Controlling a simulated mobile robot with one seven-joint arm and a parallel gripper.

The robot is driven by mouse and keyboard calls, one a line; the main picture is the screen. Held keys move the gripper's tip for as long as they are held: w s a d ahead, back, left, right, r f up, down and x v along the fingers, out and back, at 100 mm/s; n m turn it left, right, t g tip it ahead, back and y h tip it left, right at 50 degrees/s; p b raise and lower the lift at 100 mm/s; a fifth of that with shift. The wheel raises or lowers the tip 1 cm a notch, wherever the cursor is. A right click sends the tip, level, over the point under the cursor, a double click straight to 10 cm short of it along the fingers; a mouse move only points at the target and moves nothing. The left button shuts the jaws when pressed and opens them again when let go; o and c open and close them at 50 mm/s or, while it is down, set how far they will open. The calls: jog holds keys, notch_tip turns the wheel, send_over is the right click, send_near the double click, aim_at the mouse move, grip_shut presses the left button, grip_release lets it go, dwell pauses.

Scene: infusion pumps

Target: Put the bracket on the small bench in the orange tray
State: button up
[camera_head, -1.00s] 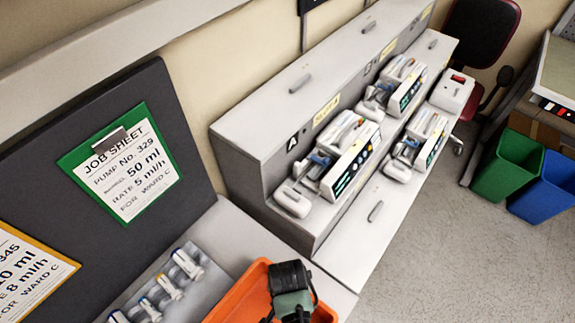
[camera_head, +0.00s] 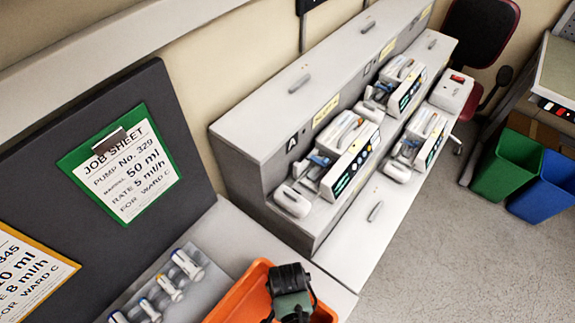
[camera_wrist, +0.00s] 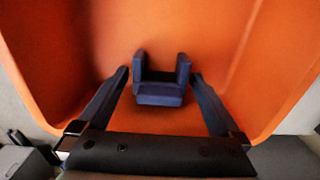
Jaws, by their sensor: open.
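The orange tray (camera_head: 241,290) stands at the near end of the bench, at the bottom of the head view. Its inside (camera_wrist: 225,30) fills most of the wrist view. A dark blue U-shaped bracket (camera_wrist: 160,95) is within the tray's outline, with its two prongs pointing away from my wrist. My gripper (camera_wrist: 160,75) is open, with one finger on each side of the bracket. Gaps show between the fingers and the bracket. I cannot tell for sure whether it rests on the tray floor. In the head view my wrist is over the tray and the bracket is hidden.
Several syringes (camera_head: 170,286) lie left of the tray. Behind it, a grey stepped bench (camera_head: 240,150) carries several infusion pumps (camera_head: 350,160). Job sheets (camera_head: 122,165) hang on a dark board at left. Green (camera_head: 507,165) and blue (camera_head: 545,188) bins stand on the floor at right.

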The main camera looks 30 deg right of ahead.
notch_tip(320, 180, up, 12)
jog(key=shift+b, duration=0.35)
dwell(0.5)
